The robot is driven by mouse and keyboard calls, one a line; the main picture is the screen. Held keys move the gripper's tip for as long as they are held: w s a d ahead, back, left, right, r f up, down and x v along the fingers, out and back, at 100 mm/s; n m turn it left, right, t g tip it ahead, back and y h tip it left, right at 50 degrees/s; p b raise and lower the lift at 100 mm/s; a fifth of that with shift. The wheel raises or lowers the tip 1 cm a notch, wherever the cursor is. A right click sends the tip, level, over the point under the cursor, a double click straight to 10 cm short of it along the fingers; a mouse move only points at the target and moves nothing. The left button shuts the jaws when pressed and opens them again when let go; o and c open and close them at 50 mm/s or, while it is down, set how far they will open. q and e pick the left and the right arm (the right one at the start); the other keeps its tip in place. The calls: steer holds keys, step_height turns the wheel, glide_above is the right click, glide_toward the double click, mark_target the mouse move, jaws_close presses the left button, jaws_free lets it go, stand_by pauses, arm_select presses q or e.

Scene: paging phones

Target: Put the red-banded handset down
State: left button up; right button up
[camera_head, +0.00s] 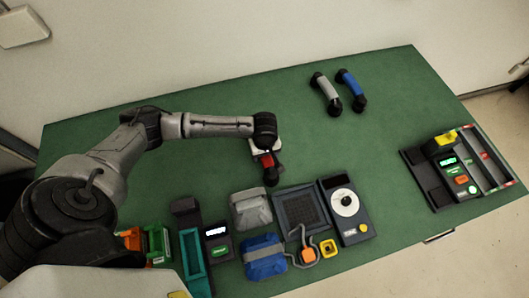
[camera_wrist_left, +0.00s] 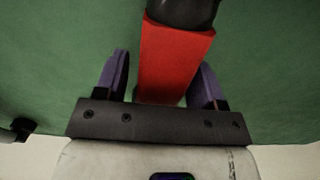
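The red-banded handset (camera_head: 267,161) is at the middle of the green table, its black end toward the front and its other end hidden under my left gripper (camera_head: 266,150). In the left wrist view the red band (camera_wrist_left: 170,62) lies between the two purple fingers of my gripper (camera_wrist_left: 163,75). The fingers stand apart. A strip of green shows between the left finger and the band; on the right the finger is very near the band, and I cannot tell if it touches. Whether the handset rests on the table is hard to tell. My right gripper is not in view.
A grey-banded handset (camera_head: 325,91) and a blue-banded handset (camera_head: 351,88) lie at the back. A phone with a white dial (camera_head: 345,203), a grey pouch (camera_head: 251,208) and a blue pouch (camera_head: 264,257) stand at the front. A phone base (camera_head: 454,172) is at the right. The middle right is clear.

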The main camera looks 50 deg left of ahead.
arm_select(q)
steer(key=shift+r, duration=0.4)
step_height(320, 180, up, 10)
steer(key=shift+r+p, duration=0.25)
steer(key=shift+p, duration=1)
steer(key=shift+o, duration=0.4)
steer(key=shift+r, duration=0.55)
